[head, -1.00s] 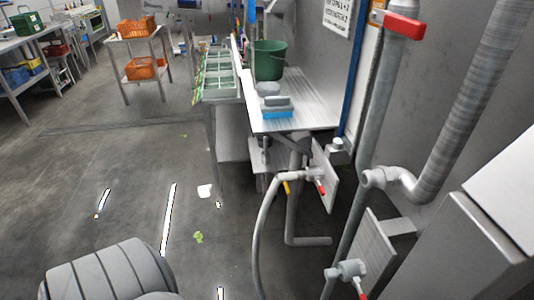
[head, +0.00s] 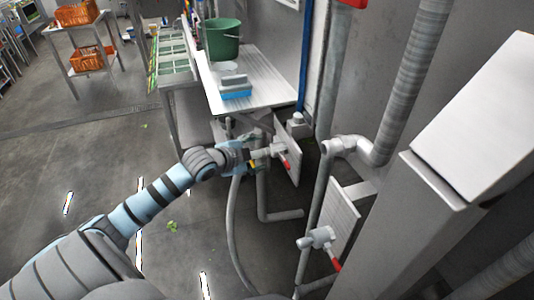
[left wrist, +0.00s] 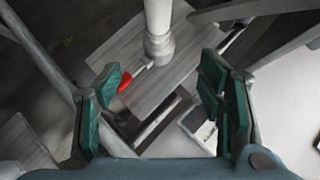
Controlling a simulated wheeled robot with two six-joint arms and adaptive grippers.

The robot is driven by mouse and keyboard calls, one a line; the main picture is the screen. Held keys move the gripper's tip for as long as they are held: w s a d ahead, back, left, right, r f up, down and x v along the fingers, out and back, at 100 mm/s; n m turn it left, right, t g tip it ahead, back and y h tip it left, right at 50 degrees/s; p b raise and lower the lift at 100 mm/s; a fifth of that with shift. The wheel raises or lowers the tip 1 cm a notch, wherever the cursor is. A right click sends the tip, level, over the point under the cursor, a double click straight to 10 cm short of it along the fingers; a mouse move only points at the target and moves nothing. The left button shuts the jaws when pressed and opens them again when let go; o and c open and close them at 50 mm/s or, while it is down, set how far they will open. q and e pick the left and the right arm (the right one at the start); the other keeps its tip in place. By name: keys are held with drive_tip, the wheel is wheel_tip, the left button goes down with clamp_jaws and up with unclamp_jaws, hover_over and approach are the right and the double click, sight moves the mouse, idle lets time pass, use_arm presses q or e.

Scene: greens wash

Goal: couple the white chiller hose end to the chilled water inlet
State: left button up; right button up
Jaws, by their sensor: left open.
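My left gripper (head: 245,157) is open at the upper wall valve (head: 277,149), which has a red lever. In the left wrist view the gripper (left wrist: 158,105) has its teal pads apart with nothing between them. There a white pipe-like fitting (left wrist: 158,45) stands on a grey plate (left wrist: 155,85) beyond the pads, with a red lever (left wrist: 125,82) beside it. A pale hose (head: 231,225) hangs from near my gripper to the floor; its upper end is hidden by the gripper. A lower valve (head: 318,238) with a red lever is on another plate. I cannot tell which valve is the chilled water inlet.
A steel bench (head: 262,85) with a green bucket (head: 222,38) and a blue-based block (head: 235,88) stands behind the valve. Grey pipes (head: 405,85) and a steel cabinet (head: 420,230) crowd the right. The floor (head: 95,165) at left is open.

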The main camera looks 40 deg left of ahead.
sight(253, 155)
use_arm(q)
drive_tip(key=b+x, duration=0.2)
drive_tip(key=x, duration=0.9)
drive_tip(key=shift+d+b, duration=0.15)
drive_tip(key=shift+b, duration=0.2)
drive_tip(key=shift+s, duration=0.1)
drive_tip(key=c, duration=1.5)
drive_tip(key=shift+o, duration=0.2)
drive_tip(key=shift+s, duration=0.1)
drive_tip(key=shift+s+a+p, duration=0.4)
drive_tip(key=shift+p, duration=0.05)
drive_tip(key=shift+s+a+p, duration=0.35)
drive_tip(key=shift+s+a, duration=0.35)
drive_tip(key=shift+s, duration=0.3)
drive_tip(key=shift+s+a+p, duration=0.35)
drive_tip(key=shift+s+a, duration=0.3)
drive_tip(key=shift+s, duration=0.3)
